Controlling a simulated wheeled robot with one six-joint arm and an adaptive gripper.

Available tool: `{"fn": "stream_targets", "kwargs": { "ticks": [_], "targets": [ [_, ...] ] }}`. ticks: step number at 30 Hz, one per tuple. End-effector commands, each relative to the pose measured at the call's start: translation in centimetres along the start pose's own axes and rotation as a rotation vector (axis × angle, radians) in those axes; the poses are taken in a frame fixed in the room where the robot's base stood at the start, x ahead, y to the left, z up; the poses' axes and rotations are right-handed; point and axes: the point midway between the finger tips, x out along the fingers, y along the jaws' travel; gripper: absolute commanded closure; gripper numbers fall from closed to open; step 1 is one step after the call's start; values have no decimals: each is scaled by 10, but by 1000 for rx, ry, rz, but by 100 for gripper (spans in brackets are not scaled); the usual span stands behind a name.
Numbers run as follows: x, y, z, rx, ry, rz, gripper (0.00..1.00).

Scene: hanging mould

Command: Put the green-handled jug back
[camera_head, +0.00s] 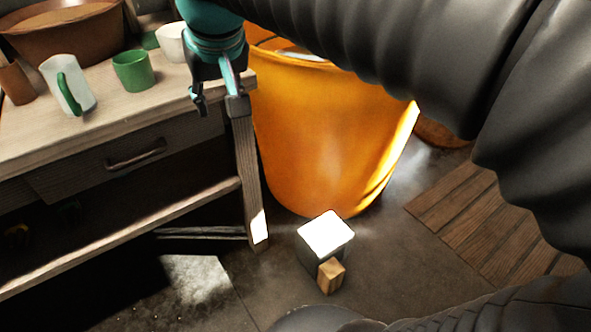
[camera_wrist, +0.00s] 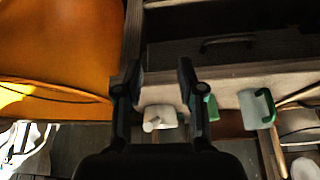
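The white jug with the green handle (camera_head: 75,83) stands upright on the wooden table (camera_head: 62,142) at the left, near its front edge. The jug also shows in the wrist view (camera_wrist: 252,110), right of my fingers. My gripper (camera_head: 216,101) hangs over the table's right end. Its two fingers are spread apart in the wrist view (camera_wrist: 158,78), with nothing between the tips. It is open, empty and well apart from the jug.
A green cup (camera_head: 132,71) and a white cup (camera_head: 171,43) stand between jug and gripper. A brown basin (camera_head: 65,32) is behind. A large orange tub (camera_head: 320,130) stands right of the table.

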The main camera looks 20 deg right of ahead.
Motion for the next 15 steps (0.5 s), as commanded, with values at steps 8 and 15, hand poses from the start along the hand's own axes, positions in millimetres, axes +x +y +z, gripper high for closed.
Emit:
{"fn": "stream_targets", "kwargs": {
  "ticks": [8,15],
  "targets": [
    [47,69,127,66,33,39,61],
    [75,85,182,91,47,59,61]
  ]
}}
